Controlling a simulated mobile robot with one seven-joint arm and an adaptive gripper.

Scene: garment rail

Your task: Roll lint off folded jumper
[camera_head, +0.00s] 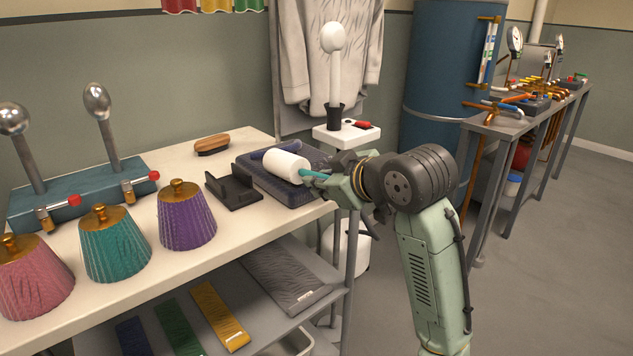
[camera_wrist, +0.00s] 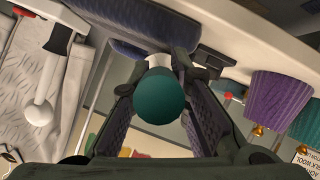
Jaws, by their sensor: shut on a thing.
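The folded navy jumper (camera_head: 272,188) lies near the right end of the cream table; its edge also shows in the wrist view (camera_wrist: 128,50). The lint roller (camera_head: 287,165) has a white cylinder and a teal handle. My gripper (camera_head: 317,179) is shut on the handle from the right. The white cylinder lies across the upper face of the jumper; whether it touches the cloth I cannot tell. In the wrist view the round teal handle end (camera_wrist: 160,98) sits between the fingers and hides most of the cylinder behind it.
A black cradle (camera_head: 233,188) stands just left of the jumper, with a wooden brush (camera_head: 212,144) behind. Purple (camera_head: 186,216), teal (camera_head: 114,243) and pink (camera_head: 32,277) pleated shades stand further left. A white steamer stand (camera_head: 345,134) is close behind my gripper.

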